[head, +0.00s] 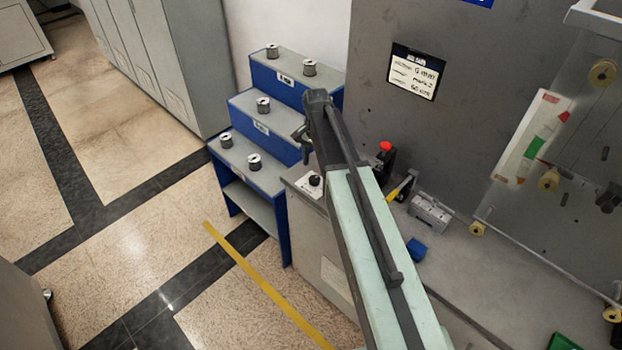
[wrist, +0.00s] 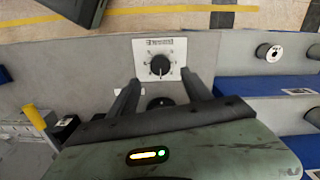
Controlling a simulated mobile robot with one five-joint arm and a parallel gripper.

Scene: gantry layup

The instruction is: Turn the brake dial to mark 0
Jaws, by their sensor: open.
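The dial is a black knob (wrist: 160,65) on a white square plate (wrist: 172,45) with scale marks around it and a label strip. It lies just beyond my fingertips in the wrist view; the mark its pointer stands at is too small to read. In the head view the knob (head: 315,180) sits on the grey bench top, below and beside the end of my arm. My gripper (wrist: 164,84) is open and empty, one finger on each side, apart from the knob. A second dark round part (wrist: 160,103) shows between the fingers, partly hidden.
Blue steps (head: 262,122) with several spools stand left of the bench. A red-topped button (head: 385,146), a grey block (head: 430,213) and a blue block (head: 415,249) are on the bench to the right. A card (head: 413,72) with handwriting hangs on the grey panel.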

